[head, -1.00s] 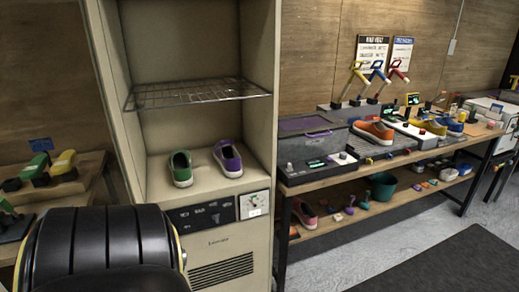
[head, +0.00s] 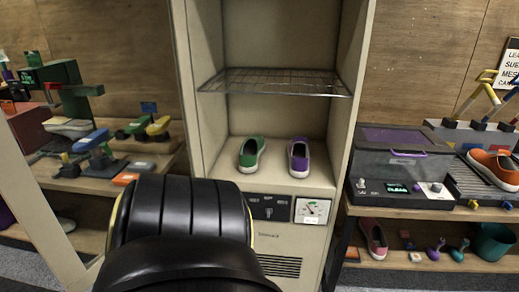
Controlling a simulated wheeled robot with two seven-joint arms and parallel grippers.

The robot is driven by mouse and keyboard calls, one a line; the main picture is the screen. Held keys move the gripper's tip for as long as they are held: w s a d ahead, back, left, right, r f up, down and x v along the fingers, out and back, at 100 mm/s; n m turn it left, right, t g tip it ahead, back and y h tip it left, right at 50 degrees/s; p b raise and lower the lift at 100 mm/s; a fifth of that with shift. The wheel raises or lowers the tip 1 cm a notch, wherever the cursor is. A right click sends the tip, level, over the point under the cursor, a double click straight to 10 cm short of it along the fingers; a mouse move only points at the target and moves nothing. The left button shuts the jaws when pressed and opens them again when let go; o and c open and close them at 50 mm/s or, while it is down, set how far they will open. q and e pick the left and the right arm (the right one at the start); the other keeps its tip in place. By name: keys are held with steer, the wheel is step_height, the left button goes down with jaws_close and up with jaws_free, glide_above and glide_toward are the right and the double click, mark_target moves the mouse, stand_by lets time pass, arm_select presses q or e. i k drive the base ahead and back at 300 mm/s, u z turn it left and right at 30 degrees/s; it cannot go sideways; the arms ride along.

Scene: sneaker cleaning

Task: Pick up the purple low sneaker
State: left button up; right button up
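The purple low sneaker (head: 299,157) stands upright on the floor of an open beige cabinet (head: 355,100), toe toward me, on the right side. A green sneaker (head: 251,154) stands to its left, a small gap apart. A black ribbed part of my own arm fills the lower middle of the view, in front of the cabinet's lower left. Neither gripper's fingers show. Nothing touches the purple sneaker.
A wire rack (head: 275,83) spans the cabinet above the sneakers. A control panel with a dial (head: 312,211) is below them. A workbench with a purple-lidded box (head: 400,140) and an orange sneaker (head: 495,168) stands right. Shelves with tools stand left.

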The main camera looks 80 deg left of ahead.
mark_target(298, 148)
steer(key=u, duration=2.7)
steer(key=i, duration=0.7)
